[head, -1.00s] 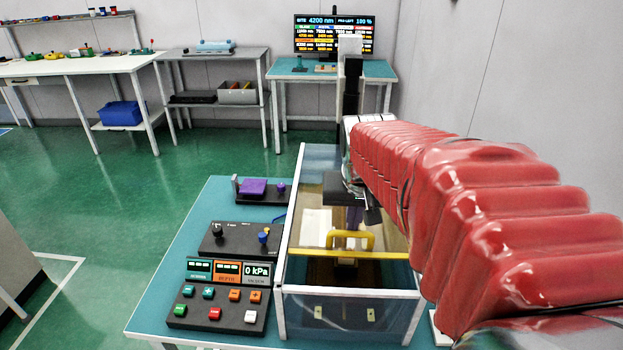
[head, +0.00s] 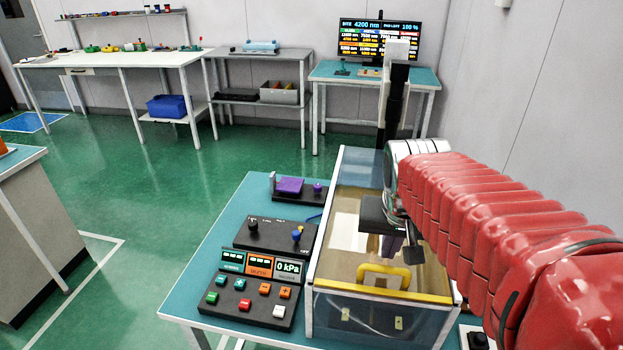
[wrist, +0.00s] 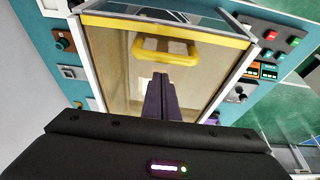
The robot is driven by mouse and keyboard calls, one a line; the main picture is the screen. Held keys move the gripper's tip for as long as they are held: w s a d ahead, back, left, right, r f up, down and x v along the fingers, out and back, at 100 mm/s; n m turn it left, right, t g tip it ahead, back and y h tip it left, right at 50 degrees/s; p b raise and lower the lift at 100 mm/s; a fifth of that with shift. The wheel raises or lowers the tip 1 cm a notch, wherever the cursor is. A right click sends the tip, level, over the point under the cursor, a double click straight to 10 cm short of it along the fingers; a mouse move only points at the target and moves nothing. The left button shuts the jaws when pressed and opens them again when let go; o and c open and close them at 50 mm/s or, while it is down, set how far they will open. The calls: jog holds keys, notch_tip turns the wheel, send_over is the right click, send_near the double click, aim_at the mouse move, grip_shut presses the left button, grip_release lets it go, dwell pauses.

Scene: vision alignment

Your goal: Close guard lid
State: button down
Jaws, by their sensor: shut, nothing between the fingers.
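The guard lid (head: 348,222) is a clear panel with a yellow front strip and a yellow handle (head: 385,275), on top of a glass-sided box (head: 375,318). The strip lies along the box's front top rim, and the lid looks down flat; a small gap cannot be ruled out. My gripper (head: 413,258) is shut and empty above the lid, just behind the handle.
A control panel (head: 252,290) with coloured buttons, a black knob box (head: 275,236) and a fixture with a purple block (head: 290,186) stand left of the box on the teal table (head: 190,300). A monitor (head: 380,38) stands behind. Green floor is open at the left.

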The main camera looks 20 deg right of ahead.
jog(key=shift+w+d+r, duration=0.15)
jog(key=shift+w+d, duration=0.4)
jog(key=shift+w, duration=0.2)
jog(key=v, duration=1)
jog(key=shift+w+d, duration=0.15)
jog(key=shift+w, duration=0.1)
jog(key=s+a+f+n+t+y, duration=0.1)
jog(key=s+a+f+n, duration=0.1)
jog(key=a, duration=0.5)
jog(key=s+a+f+n+t+y, duration=0.1)
jog(key=s+a+f+n, duration=0.1)
jog(key=a+f+n, duration=0.2)
notch_tip(320, 180, down, 4)
jog(key=a, duration=0.3)
jog(key=shift+s+r, duration=0.2)
jog(key=shift+s, duration=0.15)
